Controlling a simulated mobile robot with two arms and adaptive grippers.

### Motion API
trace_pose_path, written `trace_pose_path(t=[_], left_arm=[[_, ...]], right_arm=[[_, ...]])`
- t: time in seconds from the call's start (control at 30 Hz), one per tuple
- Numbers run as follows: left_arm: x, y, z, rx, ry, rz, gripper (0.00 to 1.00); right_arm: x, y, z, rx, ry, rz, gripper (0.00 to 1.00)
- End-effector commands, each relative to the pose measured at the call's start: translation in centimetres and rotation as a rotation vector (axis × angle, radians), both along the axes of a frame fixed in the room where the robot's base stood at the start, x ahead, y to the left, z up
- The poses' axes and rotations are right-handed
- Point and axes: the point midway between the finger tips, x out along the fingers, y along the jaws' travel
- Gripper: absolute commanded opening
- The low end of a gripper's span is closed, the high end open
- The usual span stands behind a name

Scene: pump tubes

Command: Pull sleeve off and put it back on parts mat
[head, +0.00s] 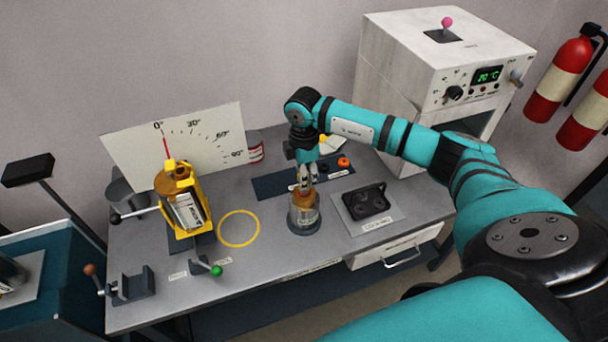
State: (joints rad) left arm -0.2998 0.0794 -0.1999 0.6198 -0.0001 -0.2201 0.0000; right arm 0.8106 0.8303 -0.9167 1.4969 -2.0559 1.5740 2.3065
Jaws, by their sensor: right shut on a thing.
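My right gripper (306,184) reaches down from above over the middle of the bench. Its fingers are closed on the upper part of a tan-brown piece, which looks like the sleeve (301,199). The sleeve sits at the top of a grey cylindrical body with a label (304,218), standing upright on a dark round base. I cannot tell whether the sleeve is still seated or slightly raised. The dark blue parts mat (267,186) lies just behind, partly hidden by my arm, with an orange ring-like part (344,162) and dark parts on it. My left gripper is out of view.
A yellow-framed tilting fixture (201,210) stands left, before a white angle board (126,160). A yellow ring (239,229) marks clear bench beside it. A black holder (367,201) lies right. A white oven-like box (400,75) stands at the back right. Green-knobbed (216,271) lever is in front.

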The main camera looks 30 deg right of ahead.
Motion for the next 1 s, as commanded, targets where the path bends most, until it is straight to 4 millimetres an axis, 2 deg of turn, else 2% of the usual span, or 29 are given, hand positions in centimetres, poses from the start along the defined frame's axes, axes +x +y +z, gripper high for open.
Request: trace_pose_path(t=[0.47,1.0], left_arm=[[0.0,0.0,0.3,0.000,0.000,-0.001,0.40],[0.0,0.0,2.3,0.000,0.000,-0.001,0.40]], right_arm=[[0.0,0.0,0.4,0.000,-0.001,0.000,0.00],[0.0,0.0,3.0,0.000,-0.001,0.000,0.00]])
